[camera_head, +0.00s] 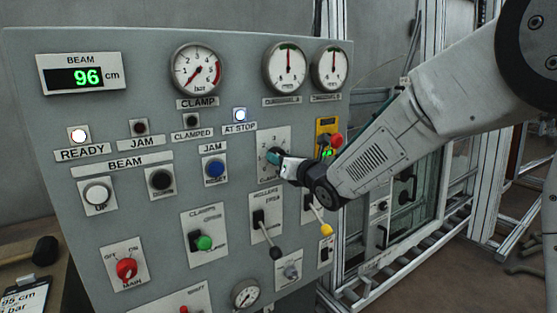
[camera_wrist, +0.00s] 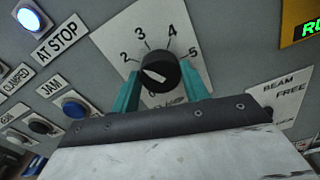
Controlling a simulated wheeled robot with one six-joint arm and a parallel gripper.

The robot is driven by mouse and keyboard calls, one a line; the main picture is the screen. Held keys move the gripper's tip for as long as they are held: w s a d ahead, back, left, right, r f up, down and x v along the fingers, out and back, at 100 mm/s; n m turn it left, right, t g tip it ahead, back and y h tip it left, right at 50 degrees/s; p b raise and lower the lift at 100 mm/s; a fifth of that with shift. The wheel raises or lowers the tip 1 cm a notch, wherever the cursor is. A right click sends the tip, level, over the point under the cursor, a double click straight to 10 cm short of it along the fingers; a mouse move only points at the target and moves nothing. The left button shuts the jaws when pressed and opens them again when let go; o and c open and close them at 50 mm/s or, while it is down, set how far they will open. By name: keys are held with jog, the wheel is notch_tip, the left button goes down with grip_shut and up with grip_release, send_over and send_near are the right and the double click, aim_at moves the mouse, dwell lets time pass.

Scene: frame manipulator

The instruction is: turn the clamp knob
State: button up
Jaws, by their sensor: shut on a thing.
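The clamp knob (camera_wrist: 158,77) is round and black with a white mark, on a white dial plate (camera_wrist: 145,35) numbered around its edge. In the wrist view its white mark slants toward the left, below the 2; the exact setting is hard to read. My gripper (camera_wrist: 160,72) has its two teal fingers on opposite sides of the knob, shut on it. In the head view my gripper (camera_head: 274,157) is at the dial plate (camera_head: 265,140) and hides the knob. The clamp pressure gauge (camera_head: 198,70) has its needle at the lower left, near the low end.
The READY lamp (camera_head: 79,136) and AT STOP lamp (camera_head: 240,115) are lit; the CLAMPED lamp (camera_head: 191,121) is dark. Below the dial, a black-knobbed lever (camera_head: 265,232) and a yellow-tipped lever (camera_head: 320,220) stick out.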

jog(key=shift+s+a+f+n, duration=0.1)
jog(key=shift+s+f+n, duration=0.05)
jog(key=shift+n, duration=1.15)
jog(key=o, duration=0.9)
jog(key=shift+o, duration=0.5)
jog(key=v, duration=0.7)
jog(key=shift+s+d, duration=0.25)
jog(key=shift+s, duration=0.05)
